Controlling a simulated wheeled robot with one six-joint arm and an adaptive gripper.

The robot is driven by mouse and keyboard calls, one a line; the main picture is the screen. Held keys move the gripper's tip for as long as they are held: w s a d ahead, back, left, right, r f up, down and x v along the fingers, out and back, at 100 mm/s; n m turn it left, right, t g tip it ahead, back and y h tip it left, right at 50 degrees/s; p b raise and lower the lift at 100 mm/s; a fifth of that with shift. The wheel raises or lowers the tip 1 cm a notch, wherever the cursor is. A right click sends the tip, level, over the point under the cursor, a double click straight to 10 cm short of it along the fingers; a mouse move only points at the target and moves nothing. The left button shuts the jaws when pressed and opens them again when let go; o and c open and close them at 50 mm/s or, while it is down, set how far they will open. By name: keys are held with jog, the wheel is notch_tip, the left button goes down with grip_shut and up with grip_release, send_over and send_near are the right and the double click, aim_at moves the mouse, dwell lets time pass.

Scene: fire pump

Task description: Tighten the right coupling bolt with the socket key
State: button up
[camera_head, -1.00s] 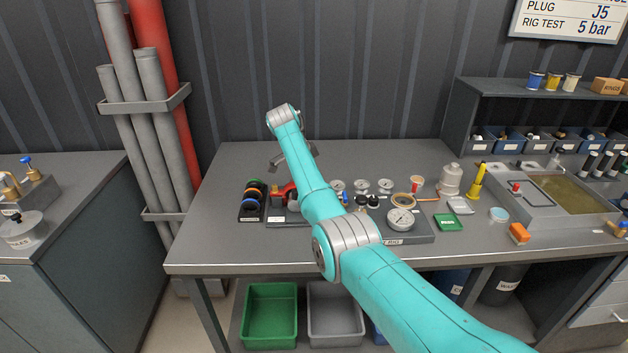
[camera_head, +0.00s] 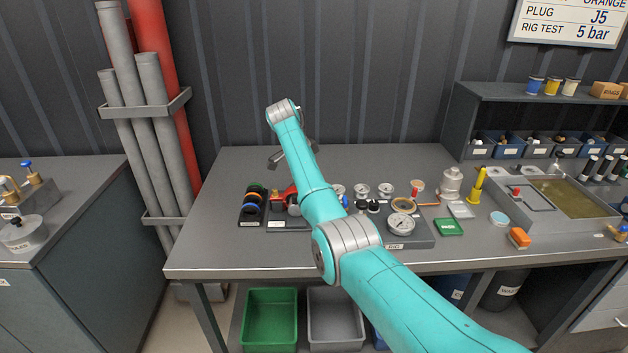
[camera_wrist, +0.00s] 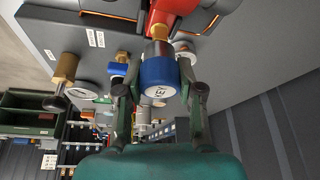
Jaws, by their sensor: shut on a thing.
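The socket key (camera_wrist: 158,74) shows in the wrist view as a blue cylinder with a white end marked KEY. My gripper (camera_wrist: 159,84) is shut on it, with one finger on each side. Contact between the key and a bolt cannot be made out. The right coupling bolt is not clearly seen; the key may cover it. In the head view the red pump (camera_head: 290,193) is partly hidden behind my arm, and the key is not distinguishable.
A rack of coloured rings (camera_head: 252,203) stands left of the pump. A pressure gauge (camera_head: 401,224) and small fittings are to the right on the bench (camera_head: 230,258). In the wrist view a brass valve (camera_wrist: 66,68) and a second blue-collared fitting (camera_wrist: 118,69) are close by.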

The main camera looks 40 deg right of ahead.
jog(key=shift+r, duration=0.95)
jog(key=n+t, duration=0.1)
jog(key=n, duration=0.2)
jog(key=n+t, duration=0.1)
jog(key=n, duration=0.2)
jog(key=n+t, duration=0.1)
jog(key=n, duration=0.2)
jog(key=shift+t, duration=0.3)
jog(key=n, duration=0.2)
jog(key=n+t+y, duration=0.1)
jog(key=n, duration=0.1)
jog(key=shift+n+y, duration=0.3)
jog(key=n+y, duration=0.1)
jog(key=n, duration=0.2)
jog(key=shift+d+t, duration=0.1)
jog(key=shift+t, duration=0.3)
jog(key=shift+n+y, duration=0.3)
jog(key=shift+n, duration=0.6)
jog(key=shift+f, duration=0.15)
